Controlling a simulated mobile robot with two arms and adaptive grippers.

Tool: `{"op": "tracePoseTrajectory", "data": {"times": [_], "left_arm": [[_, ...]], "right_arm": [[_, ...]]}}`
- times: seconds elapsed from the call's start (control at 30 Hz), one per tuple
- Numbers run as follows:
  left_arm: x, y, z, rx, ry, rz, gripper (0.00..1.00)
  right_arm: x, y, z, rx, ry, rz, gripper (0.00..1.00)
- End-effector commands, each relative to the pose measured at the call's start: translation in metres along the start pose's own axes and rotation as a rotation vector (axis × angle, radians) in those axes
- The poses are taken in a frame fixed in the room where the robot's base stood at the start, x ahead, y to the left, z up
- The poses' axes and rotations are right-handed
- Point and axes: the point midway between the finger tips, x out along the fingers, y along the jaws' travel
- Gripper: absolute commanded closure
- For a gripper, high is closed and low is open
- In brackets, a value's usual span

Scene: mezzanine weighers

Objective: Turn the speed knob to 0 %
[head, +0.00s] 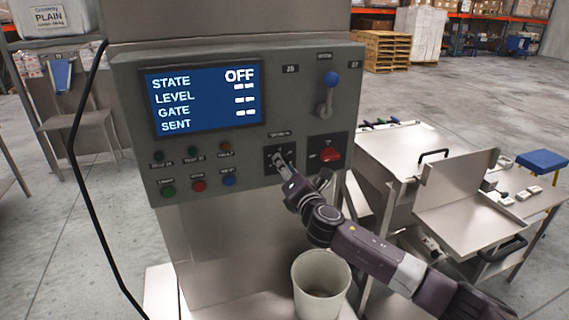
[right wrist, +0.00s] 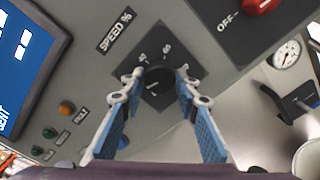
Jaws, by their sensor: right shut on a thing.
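The speed knob (right wrist: 158,80) is a round black knob on a dark square plate (right wrist: 178,40) beside a "SPEED %" label. Numbers that look like 40 and 60 show above it in the right wrist view. A pale mark on the knob points to the lower left in that view; the value there is not readable. My right gripper (right wrist: 158,75) is shut on the knob, one fingertip at each side. In the head view my right gripper (head: 282,166) reaches the panel and hides most of the knob. My left gripper is not in view.
The grey panel (head: 222,150) carries a screen (head: 205,97) reading STATE OFF, several coloured buttons, a blue-ball lever (head: 331,79) and a red switch (head: 330,154) right of the knob. A white bucket (head: 321,285) stands below my arm. A steel table (head: 400,150) stands at right.

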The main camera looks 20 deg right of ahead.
Motion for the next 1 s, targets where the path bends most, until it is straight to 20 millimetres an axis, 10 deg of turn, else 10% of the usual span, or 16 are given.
{"op": "tracePoseTrajectory", "data": {"times": [1.0], "left_arm": [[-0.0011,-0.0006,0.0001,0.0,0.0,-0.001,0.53]], "right_arm": [[-0.0004,-0.0017,-0.0022,-0.8,0.004,-0.001,0.95]]}}
